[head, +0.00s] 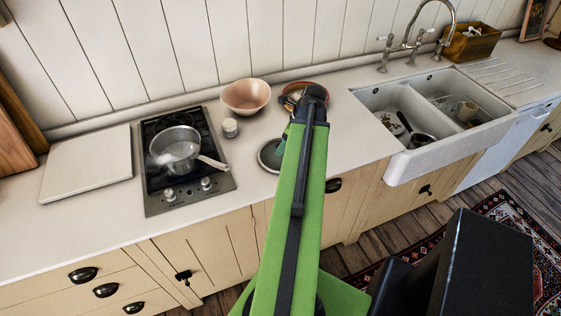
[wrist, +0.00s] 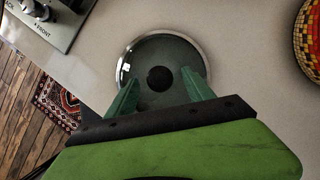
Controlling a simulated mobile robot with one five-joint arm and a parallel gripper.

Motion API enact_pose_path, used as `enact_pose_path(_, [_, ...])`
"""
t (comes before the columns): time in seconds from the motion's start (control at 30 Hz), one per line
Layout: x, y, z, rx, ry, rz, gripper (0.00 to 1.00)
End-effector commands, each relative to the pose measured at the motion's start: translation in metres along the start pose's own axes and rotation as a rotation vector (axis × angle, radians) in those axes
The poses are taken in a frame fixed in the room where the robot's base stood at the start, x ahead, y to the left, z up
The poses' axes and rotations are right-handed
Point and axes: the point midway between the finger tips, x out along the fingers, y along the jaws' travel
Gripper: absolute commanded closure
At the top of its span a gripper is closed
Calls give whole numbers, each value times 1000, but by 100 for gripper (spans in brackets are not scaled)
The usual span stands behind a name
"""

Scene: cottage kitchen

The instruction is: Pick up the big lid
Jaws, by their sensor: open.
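The big lid (wrist: 152,52) is a round glass lid with a metal rim and a dark round knob (wrist: 160,79) at its middle. It lies on the counter in the wrist view. In the head view only the left part of the lid (head: 267,157) shows, as my arm hides the rest. My gripper (wrist: 158,84) is open, with one green finger on each side of the knob as seen from above. The fingers look apart from the knob; their height above the lid is hard to tell. In the head view my gripper is mostly hidden behind my arm.
A saucepan (head: 175,146) stands on the hob (head: 158,195) to the left. A pinkish bowl (head: 246,97) and a small pale jar (head: 230,128) are behind the lid. A patterned bowl (wrist: 312,40) is right in the wrist view. The sink (head: 399,168) is farther right.

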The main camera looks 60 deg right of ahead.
Motion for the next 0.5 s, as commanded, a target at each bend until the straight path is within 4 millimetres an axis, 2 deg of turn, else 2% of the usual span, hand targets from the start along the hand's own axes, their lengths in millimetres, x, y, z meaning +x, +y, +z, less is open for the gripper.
enact_pose_path(0.03, [13, 0, -2, -1, 0, 0, 39])
enact_pose_path(0.27, [11, 0, 1, -1, 0, 0, 39])
enact_pose_path(0.5, [10, 0, 1, -1, 0, 1, 69])
